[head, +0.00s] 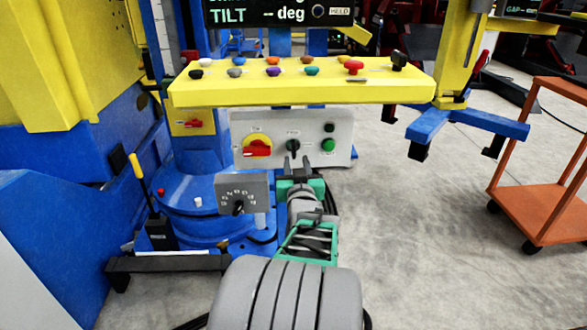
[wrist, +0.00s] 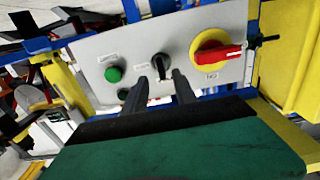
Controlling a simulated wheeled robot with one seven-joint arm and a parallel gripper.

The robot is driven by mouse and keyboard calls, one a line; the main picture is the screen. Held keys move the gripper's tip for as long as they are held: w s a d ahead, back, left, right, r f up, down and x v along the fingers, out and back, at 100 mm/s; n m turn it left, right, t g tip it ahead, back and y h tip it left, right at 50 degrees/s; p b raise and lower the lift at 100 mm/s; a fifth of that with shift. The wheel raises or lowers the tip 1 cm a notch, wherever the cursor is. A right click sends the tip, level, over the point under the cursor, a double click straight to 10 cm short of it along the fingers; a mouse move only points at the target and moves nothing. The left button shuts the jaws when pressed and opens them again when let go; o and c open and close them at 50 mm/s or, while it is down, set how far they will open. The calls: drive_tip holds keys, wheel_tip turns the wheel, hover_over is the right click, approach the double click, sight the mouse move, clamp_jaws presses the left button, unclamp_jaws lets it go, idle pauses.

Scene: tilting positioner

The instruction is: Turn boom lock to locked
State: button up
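No control can be read as the boom lock; the labels are too small. A black selector knob (head: 292,146) sits on the light grey panel (head: 322,137), its handle roughly upright. It also shows in the wrist view (wrist: 160,67). My gripper (head: 296,163) is in front of the panel, fingers apart. In the wrist view, the fingertips (wrist: 160,80) lie either side of the knob's lower part; I cannot tell whether they touch it. A red rotary handle on a yellow disc (head: 257,147) is left of the knob, and a small red handle (head: 193,123) is on the yellow plate.
A yellow console (head: 300,92) with several coloured buttons overhangs the panel. A green button (head: 328,145) is right of the knob. A grey dial box (head: 241,190) stands close left of my gripper. An orange cart (head: 545,190) is at right; floor between is clear.

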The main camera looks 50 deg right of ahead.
sight(294, 152)
drive_tip(key=b+x, duration=0.1)
drive_tip(key=x, duration=0.6)
drive_tip(key=shift+w+r, duration=0.15)
drive_tip(key=shift+w, duration=0.05)
drive_tip(key=shift+c, duration=0.5)
clamp_jaws()
